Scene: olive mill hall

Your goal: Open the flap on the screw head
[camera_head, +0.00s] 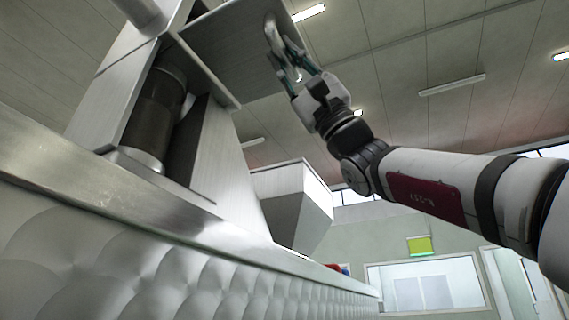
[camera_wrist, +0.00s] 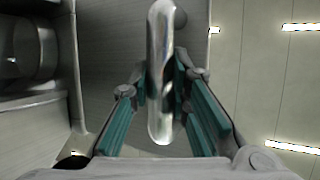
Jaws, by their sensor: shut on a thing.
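The screw head (camera_head: 190,192) is a metal housing standing on the machine at the upper left in the head view. Its flap (camera_head: 225,55) is swung out from the housing, and a dark cylinder shows in the opening. The flap also fills the upper middle of the wrist view (camera_wrist: 110,50). A shiny bar handle (camera_head: 272,38) is on the flap; in the wrist view the handle (camera_wrist: 161,70) runs between the teal finger pads. My gripper (camera_head: 290,62) is shut on the handle.
A metal hopper (camera_head: 290,205) stands to the right of the housing. The machine's quilted metal side (camera_head: 150,265) runs along the lower left, with a flat ledge on top. A window (camera_head: 425,287) and green sign (camera_head: 420,246) are on the far wall. Open air lies right of the flap.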

